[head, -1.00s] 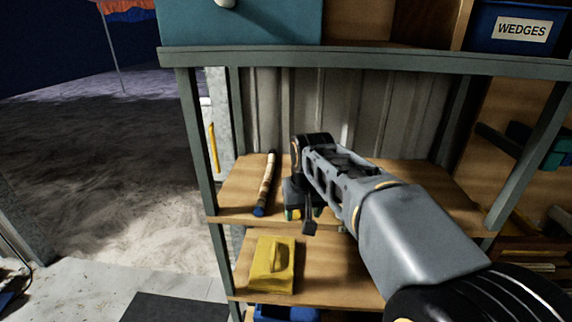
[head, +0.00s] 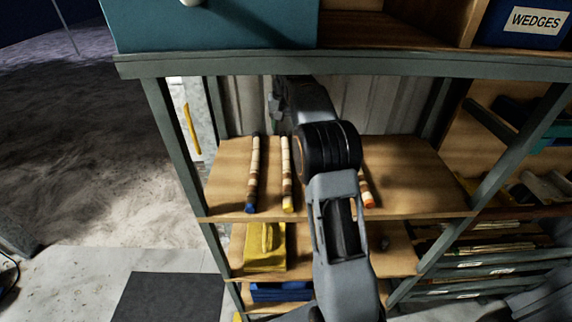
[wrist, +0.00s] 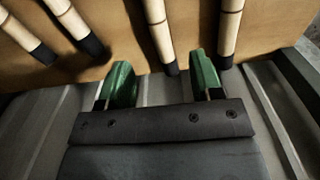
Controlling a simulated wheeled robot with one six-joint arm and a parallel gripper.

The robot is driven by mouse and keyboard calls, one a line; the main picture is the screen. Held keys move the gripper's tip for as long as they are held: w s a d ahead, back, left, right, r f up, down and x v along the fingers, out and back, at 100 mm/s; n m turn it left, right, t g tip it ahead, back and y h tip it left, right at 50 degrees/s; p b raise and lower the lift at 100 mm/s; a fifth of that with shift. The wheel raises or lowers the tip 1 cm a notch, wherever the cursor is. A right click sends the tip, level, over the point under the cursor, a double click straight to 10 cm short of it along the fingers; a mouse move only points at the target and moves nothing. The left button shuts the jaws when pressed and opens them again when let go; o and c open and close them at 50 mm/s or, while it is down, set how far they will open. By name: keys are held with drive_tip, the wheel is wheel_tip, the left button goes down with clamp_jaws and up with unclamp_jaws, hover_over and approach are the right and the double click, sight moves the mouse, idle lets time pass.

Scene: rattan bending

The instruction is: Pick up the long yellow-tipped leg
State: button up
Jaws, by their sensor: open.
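The yellow-tipped leg (head: 287,170) lies on the upper wooden shelf in the head view, banded cream and brown, its yellow end toward the front. A blue-tipped leg (head: 253,175) lies to its left and a red-orange-tipped leg (head: 367,190) to its right, partly behind my arm. In the wrist view my gripper (wrist: 162,82) is open and empty, its green fingers apart at the legs' black far ends. One leg (wrist: 157,30) points into the gap between the fingers; its coloured tip is out of view, but its place second from the right fits the yellow-tipped leg.
A teal box (head: 215,25) and a blue WEDGES bin (head: 525,22) stand on the board above, so headroom is limited. A corrugated panel (head: 400,110) closes the back. Shelf posts stand at both sides. A yellow block (head: 265,247) sits on the lower shelf.

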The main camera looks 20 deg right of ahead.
hover_over(286, 147)
wheel_tip(286, 147, down, 4)
drive_tip(key=shift+a+f, duration=0.1)
drive_tip(key=shift+a, duration=0.05)
drive_tip(key=shift+s+f+p, duration=0.1)
drive_tip(key=shift+f+p, duration=0.85)
drive_tip(key=shift+f, duration=1.75)
drive_tip(key=c, duration=1.1)
